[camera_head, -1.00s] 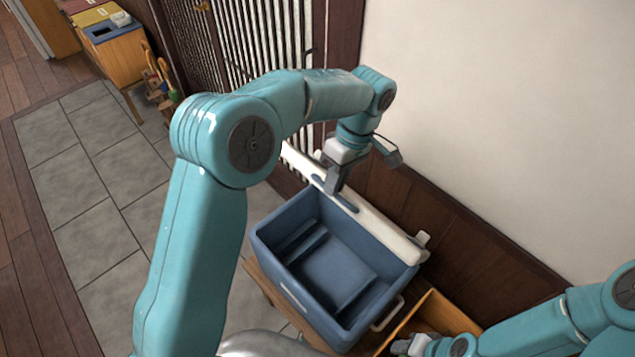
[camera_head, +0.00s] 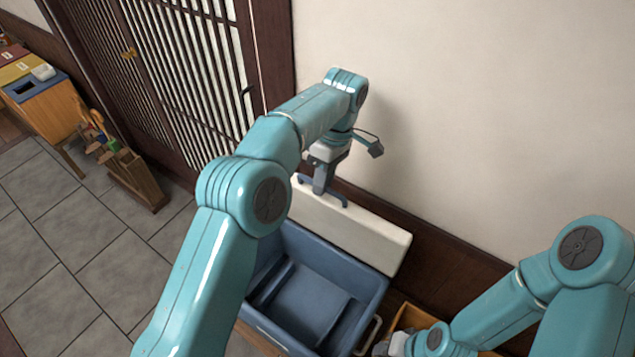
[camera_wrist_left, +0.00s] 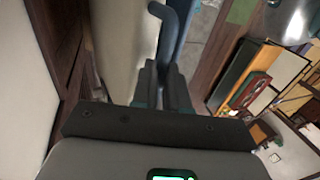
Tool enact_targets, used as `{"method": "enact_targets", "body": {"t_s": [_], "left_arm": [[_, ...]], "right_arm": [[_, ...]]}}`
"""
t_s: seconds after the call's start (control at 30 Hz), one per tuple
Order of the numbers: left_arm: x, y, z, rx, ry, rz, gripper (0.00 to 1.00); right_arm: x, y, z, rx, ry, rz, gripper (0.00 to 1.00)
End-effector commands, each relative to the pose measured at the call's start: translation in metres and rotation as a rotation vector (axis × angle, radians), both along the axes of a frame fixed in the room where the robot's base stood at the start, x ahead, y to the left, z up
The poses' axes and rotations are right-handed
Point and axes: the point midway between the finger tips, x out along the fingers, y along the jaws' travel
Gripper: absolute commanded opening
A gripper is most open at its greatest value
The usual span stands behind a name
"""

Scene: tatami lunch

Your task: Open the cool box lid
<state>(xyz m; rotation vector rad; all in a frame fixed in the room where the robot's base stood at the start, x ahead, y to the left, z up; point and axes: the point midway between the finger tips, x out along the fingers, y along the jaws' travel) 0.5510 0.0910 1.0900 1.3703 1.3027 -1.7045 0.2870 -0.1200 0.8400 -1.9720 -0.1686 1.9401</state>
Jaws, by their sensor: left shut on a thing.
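The blue cool box (camera_head: 372,300) stands open with its empty-looking inside showing. Its white lid (camera_head: 365,238) is raised along the wall side of the box, tilted back near the dark wall panel. My left gripper (camera_head: 322,190) is shut on the blue lid handle (camera_head: 340,199). The wrist view shows the handle (camera_wrist_left: 172,30) between the fingers and the pale lid (camera_wrist_left: 122,50) beside it. My left arm hides the left part of the box. My right gripper (camera_head: 392,344) is low at the lower edge, partly cut off; its jaws are unclear.
A wooden crate (camera_head: 412,318) sits right of the box, by my right gripper. The white wall (camera_head: 470,110) and dark panel (camera_head: 455,262) stand close behind the lid. A slatted door (camera_head: 185,80) is at the back left. Grey tiled floor (camera_head: 60,230) lies open at left.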

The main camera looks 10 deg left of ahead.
Motion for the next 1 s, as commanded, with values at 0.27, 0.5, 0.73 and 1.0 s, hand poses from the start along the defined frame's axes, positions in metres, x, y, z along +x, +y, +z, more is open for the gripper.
{"method": "enact_targets", "body": {"t_s": [0.27, 0.5, 0.73, 1.0], "left_arm": [[0.0036, -0.0012, -0.0085, 0.0, 0.005, 0.0, 0.0], [0.0044, -0.0004, -0.0089, -0.001, 0.008, -0.001, 0.2], [0.0046, 0.0, -0.0069, 0.001, 0.006, -0.001, 0.39], [0.0044, -0.0001, -0.0049, 0.0, 0.005, -0.002, 0.39]], "right_arm": [[0.0, 0.0, -0.0009, 0.0, 0.0, 0.0, 0.43], [0.0, 0.0, -0.0009, 0.0, 0.0, 0.0, 0.43], [0.0001, 0.0, -0.0004, 0.0, 0.0, 0.0, 0.43], [0.0, 0.0001, 0.0001, 0.0, 0.0, 0.0, 0.43]]}}
